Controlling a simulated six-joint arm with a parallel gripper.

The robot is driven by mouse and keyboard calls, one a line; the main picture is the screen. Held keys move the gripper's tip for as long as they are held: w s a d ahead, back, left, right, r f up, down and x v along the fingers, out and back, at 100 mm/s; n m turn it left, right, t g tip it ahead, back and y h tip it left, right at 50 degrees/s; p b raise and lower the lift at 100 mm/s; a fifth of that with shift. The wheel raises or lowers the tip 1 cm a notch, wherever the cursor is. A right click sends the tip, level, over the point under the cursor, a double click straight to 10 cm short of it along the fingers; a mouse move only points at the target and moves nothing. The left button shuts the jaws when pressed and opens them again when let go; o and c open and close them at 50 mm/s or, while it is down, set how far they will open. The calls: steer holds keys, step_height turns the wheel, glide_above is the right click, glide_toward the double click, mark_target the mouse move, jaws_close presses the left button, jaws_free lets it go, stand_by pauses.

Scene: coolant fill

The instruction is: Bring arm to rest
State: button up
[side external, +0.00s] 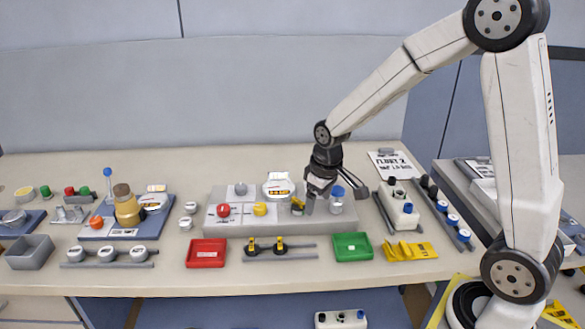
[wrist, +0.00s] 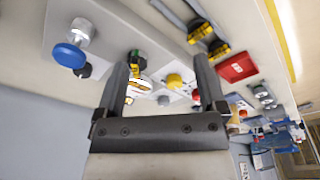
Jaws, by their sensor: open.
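My gripper (side external: 328,193) is above the right part of the grey fixture block (side external: 270,228) in the side external view. In the wrist view my gripper (wrist: 161,75) has its two dark fingers spread wide, with nothing held between them. A clear cylinder with a blue cap (side external: 336,207) stands on the block close beside the fingers. It also shows in the wrist view as a blue knob (wrist: 70,55) outside the left finger. Whether a finger touches either part is hard to tell.
A red knob (side external: 223,210), a yellow knob (side external: 260,209) and a white round gauge (side external: 279,184) are on the block. A red tray (side external: 206,253) and a green tray (side external: 352,247) lie in front. Open space is above the bench.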

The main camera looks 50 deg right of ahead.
steer(key=s+a+f, duration=0.1)
steer(key=s+a, duration=0.4)
steer(key=s, duration=0.6)
steer(key=shift+a+f+m+t, duration=0.3)
steer(key=shift+a+m+t, duration=0.1)
